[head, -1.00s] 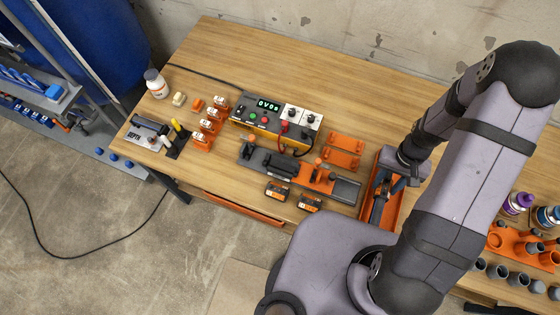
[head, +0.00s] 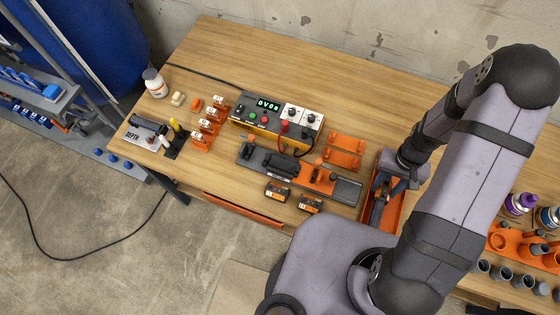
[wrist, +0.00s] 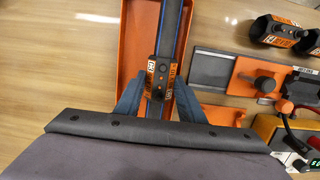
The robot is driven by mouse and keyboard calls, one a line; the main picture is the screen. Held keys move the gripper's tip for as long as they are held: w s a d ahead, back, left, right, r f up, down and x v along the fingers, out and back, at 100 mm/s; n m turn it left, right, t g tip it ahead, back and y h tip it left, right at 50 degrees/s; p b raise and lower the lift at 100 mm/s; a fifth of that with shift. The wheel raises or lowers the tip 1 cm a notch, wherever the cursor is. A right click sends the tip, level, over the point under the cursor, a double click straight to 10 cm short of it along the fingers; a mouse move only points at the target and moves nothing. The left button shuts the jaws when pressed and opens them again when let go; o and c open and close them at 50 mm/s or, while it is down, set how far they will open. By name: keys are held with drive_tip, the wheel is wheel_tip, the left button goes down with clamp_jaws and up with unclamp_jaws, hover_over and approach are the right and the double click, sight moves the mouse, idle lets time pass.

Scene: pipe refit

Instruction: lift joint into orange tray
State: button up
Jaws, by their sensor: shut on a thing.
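The joint (wrist: 162,75), a black coupler with orange markings on a dark pipe with a blue stripe, is between the blue-grey fingers of my gripper (wrist: 161,92) in the wrist view. My gripper is shut on it. The orange tray (wrist: 131,40) is long and narrow and lies under or around the pipe; I cannot tell how far the pipe is above its floor. In the head view, my gripper (head: 385,184) is over the tray (head: 396,213), and my wrist hides part of both.
Two similar couplers (head: 277,191) lie left of the tray, beside a grey rail fixture (head: 347,189). Orange brackets (head: 344,150) and a control box (head: 250,117) stand behind. An orange holder (head: 503,240) with pipe fittings is at right. The table's back is clear.

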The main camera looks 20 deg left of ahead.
drive_tip(key=shift+f, duration=0.15)
drive_tip(key=shift+f+b, duration=0.4)
drive_tip(key=shift+f, duration=0.05)
idle(0.4)
drive_tip(key=o, duration=1.2)
drive_tip(key=shift+r, duration=0.1)
drive_tip(key=shift+r+p, duration=3.3)
drive_tip(key=shift+r, duration=0.4)
